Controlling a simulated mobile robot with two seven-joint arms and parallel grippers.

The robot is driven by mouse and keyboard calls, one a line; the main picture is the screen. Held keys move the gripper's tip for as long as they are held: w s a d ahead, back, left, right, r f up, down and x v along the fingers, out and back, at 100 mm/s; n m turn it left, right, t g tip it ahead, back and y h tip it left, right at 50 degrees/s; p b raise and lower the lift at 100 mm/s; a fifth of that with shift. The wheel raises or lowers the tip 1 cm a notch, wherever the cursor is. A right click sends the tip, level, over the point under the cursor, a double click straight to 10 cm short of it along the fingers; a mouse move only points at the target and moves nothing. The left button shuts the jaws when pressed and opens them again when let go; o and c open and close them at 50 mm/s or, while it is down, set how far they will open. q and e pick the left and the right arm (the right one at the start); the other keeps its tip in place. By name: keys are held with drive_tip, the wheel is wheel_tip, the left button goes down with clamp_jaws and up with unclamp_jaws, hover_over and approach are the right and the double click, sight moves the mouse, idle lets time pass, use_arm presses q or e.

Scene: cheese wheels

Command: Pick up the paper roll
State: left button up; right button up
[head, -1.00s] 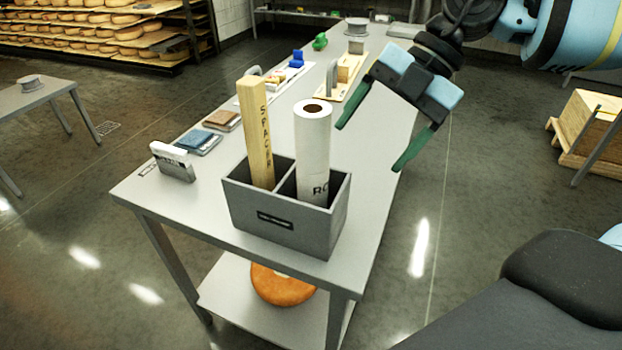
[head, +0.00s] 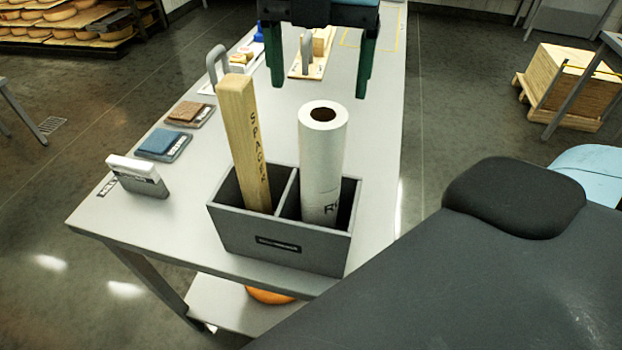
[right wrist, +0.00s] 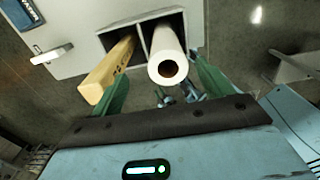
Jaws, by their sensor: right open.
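The white paper roll (head: 322,160) stands upright in the right compartment of a grey two-part box (head: 330,258) on the table. Its hollow top end faces up. It also shows in the right wrist view (right wrist: 165,45), between and beyond the fingers. A wooden spacer bar (head: 244,140) leans in the left compartment. My right gripper (head: 318,88) is open and empty, fingers pointing down, above and behind the roll in the head view. In the right wrist view, its green fingers (right wrist: 162,80) sit apart, with the left one close to the spacer bar. My left gripper is not in view.
An orange cheese wheel (head: 268,296) lies on the lower shelf. A wooden crate (head: 570,85) stands at right.

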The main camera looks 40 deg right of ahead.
sight(323, 114)
drive_tip(key=shift+s+f, duration=0.2)
drive_tip(key=shift+s, duration=0.05)
drive_tip(key=shift+s+f, duration=0.15)
drive_tip(key=shift+f, duration=0.9)
drive_tip(key=shift+w, duration=0.2)
drive_tip(key=shift+s+f, duration=0.1)
drive_tip(key=shift+f, duration=0.05)
drive_tip(key=shift+s+f+p, duration=0.2)
drive_tip(key=shift+f+p, duration=0.1)
drive_tip(key=f, duration=0.3)
drive_tip(key=shift+s+a+f+p, duration=0.15)
drive_tip(key=shift+s+f+p, duration=0.15)
drive_tip(key=shift+p, duration=0.1)
drive_tip(key=shift+f, duration=0.35)
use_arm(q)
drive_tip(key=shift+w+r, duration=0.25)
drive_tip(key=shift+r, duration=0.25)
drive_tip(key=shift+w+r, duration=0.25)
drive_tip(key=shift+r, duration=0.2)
